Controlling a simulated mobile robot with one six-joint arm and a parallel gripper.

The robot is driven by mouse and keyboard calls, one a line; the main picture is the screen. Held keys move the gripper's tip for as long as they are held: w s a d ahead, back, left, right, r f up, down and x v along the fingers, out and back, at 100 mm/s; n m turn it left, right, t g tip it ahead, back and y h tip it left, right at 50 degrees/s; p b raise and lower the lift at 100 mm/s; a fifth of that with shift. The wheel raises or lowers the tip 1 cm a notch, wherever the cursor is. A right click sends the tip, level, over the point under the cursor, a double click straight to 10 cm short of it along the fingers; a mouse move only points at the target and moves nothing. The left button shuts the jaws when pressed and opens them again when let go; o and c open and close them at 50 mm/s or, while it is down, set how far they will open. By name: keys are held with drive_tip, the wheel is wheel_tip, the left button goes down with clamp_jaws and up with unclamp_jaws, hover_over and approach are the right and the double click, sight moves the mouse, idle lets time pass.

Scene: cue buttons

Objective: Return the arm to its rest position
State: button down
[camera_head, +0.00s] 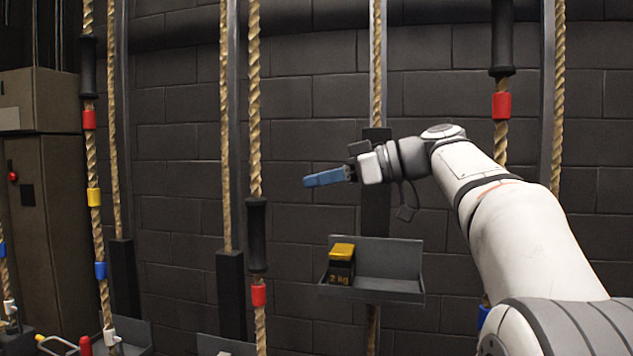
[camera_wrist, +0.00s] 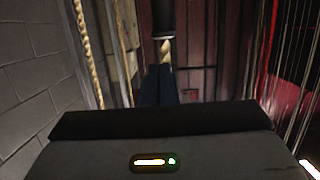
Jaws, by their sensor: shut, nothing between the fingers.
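My arm reaches in from the lower right in the head view and stretches left across the brick wall. My gripper (camera_head: 308,181) has blue fingers that are shut and empty, pointing left in mid-air. In the wrist view the dark fingers (camera_wrist: 160,72) lie together, with a rope and a dark grip sleeve (camera_wrist: 162,18) beyond them. The gap between fingertips and sleeve cannot be judged.
Several ropes (camera_head: 254,100) with dark sleeves and coloured bands hang before the dark brick wall (camera_head: 310,130). A grey tray (camera_head: 400,286) below my gripper holds a yellow-topped 2 kg weight (camera_head: 341,265). A brown cabinet (camera_head: 50,230) stands at left.

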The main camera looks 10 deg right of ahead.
drive_tip(key=s+d+f+m+g+h+p, duration=0.1)
drive_tip(key=s+d+f+m+h+p, duration=0.2)
drive_tip(key=s+f+m+h+p, duration=0.4)
drive_tip(key=s+d+f+m+g+h+p, duration=0.1)
drive_tip(key=s+d+f+m+h+p, duration=0.3)
drive_tip(key=s+f+m+h+p, duration=0.3)
drive_tip(key=s+f+p, duration=0.5)
drive_tip(key=s+f, duration=0.4)
drive_tip(key=s, duration=0.1)
drive_tip(key=shift+d+g, duration=0.25)
drive_tip(key=shift+g, duration=0.05)
drive_tip(key=shift+f, duration=0.15)
